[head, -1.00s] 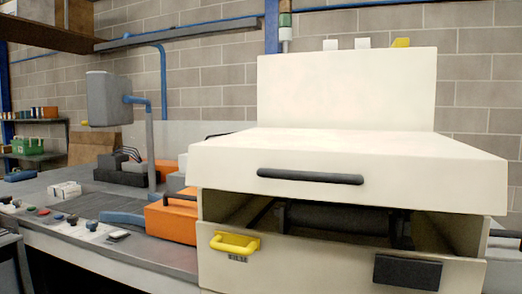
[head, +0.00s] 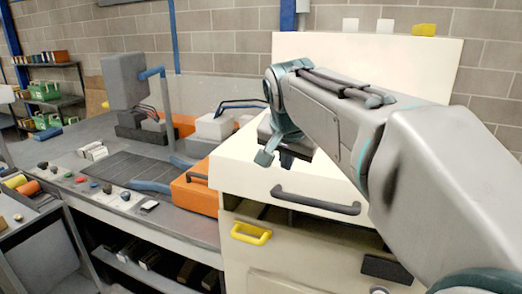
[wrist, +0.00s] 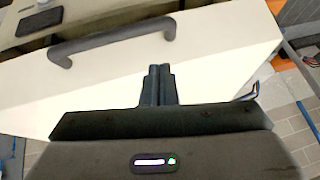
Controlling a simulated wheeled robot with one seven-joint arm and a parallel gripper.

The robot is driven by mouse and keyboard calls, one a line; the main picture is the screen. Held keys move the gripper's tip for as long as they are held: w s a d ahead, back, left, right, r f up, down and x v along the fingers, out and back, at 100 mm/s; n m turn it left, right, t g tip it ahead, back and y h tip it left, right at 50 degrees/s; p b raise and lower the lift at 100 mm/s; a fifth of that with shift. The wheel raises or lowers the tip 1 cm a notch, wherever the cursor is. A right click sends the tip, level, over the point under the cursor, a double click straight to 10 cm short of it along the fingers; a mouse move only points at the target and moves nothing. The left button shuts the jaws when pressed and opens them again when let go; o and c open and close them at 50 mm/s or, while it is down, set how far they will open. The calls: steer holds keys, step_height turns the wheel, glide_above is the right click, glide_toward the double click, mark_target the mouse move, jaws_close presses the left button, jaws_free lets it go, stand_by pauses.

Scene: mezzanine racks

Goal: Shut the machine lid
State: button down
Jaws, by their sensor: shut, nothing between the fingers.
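The cream machine lid (head: 240,165) is partly open in the head view, with a dark gap between it and the body below. A dark bar handle (head: 315,203) runs along its front edge. In the wrist view the lid (wrist: 100,85) fills the middle and its handle (wrist: 112,40) is at the upper left. My gripper (wrist: 158,70) has its fingers together and empty, over the lid near the handle's end. In the head view my gripper (head: 262,157) hangs above the lid's left part. I cannot tell whether it touches the lid.
A yellow handle (head: 251,233) sits on the machine's front panel below the gap. An orange case (head: 196,190) stands on the workbench (head: 100,175) close to the machine's left side. A grey box on a post (head: 124,82) rises from the bench.

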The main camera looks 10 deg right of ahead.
step_height(320, 180, up, 4)
steer(key=p, duration=0.3)
glide_above(280, 186)
steer(key=s, duration=0.2)
step_height(280, 186, down, 8)
steer(key=f, duration=0.1)
steer(key=f+p, duration=0.1)
steer(key=f, duration=0.1)
steer(key=shift+a+f+m, duration=0.1)
steer(key=shift+a+m, duration=0.1)
steer(key=shift+m, duration=0.1)
steer(key=shift+a+f, duration=0.15)
steer(key=shift+f, duration=0.4)
